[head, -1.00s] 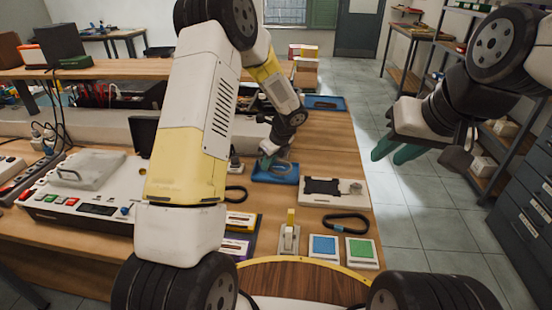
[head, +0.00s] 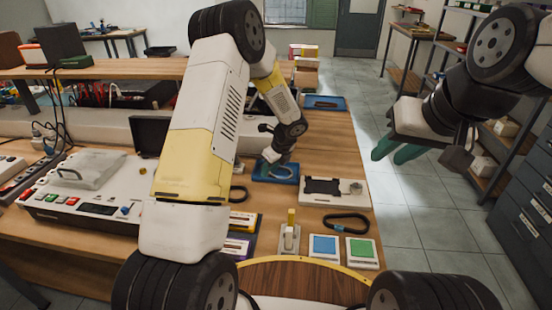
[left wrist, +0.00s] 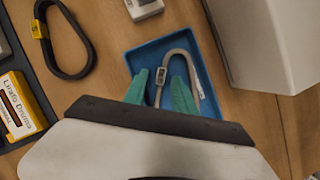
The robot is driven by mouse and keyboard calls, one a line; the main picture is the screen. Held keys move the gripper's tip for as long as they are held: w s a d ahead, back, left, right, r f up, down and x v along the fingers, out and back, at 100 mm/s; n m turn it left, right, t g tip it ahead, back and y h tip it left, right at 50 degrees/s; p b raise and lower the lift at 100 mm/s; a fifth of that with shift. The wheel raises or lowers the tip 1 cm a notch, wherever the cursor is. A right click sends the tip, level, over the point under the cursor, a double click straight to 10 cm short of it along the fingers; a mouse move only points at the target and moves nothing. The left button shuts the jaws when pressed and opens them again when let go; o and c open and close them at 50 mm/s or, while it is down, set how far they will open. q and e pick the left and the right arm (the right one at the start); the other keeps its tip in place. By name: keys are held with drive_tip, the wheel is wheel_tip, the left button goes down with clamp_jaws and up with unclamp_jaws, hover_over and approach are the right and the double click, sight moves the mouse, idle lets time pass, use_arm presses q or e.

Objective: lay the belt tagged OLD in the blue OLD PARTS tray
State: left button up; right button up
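A pale grey belt (left wrist: 183,56) lies in a loop in a blue tray (left wrist: 150,52), with a small tag (left wrist: 161,75) on its near strand; the lettering is unreadable. The tray (head: 262,177) and the belt (head: 285,171) also show in the head view. My left gripper (left wrist: 160,82) is over the tray, its green fingers apart on either side of the tagged strand. My right gripper (head: 391,157) is open and empty, off the table's right side. Another blue tray (head: 338,102) with a dark item stands farther back; neither tray's label is readable.
A black belt with a blue tag (head: 347,221) lies at the table's right edge. Another black belt (left wrist: 67,73) with a yellow tag lies left of the tray. A white unit (head: 320,194), a green pad (head: 361,250) and a blue pad (head: 323,247) stand nearby.

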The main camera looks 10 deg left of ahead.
use_arm(q)
drive_tip(key=v, duration=1.2)
drive_tip(key=s+a+r+n+h, duration=0.1)
drive_tip(key=s+a+r+n, duration=0.1)
drive_tip(key=s+r+n, duration=0.4)
drive_tip(key=s+a+r+n+h, duration=0.1)
drive_tip(key=s+a+r+n, duration=0.3)
drive_tip(key=r, duration=0.4)
drive_tip(key=s+r+n+t+h, duration=0.2)
drive_tip(key=s+r+n, duration=0.1)
drive_tip(key=s+n, duration=0.4)
drive_tip(key=s+d+r+n+t+h, duration=0.1)
drive_tip(key=s+r+n, duration=0.2)
drive_tip(key=s+n, duration=0.4)
drive_tip(key=s, duration=0.5)
drive_tip(key=shift+s+r+t+h, duration=0.15)
drive_tip(key=shift+s+t+h, duration=0.05)
drive_tip(key=shift+t+h, duration=0.2)
drive_tip(key=shift+o, duration=0.5)
drive_tip(key=shift+w, duration=0.1)
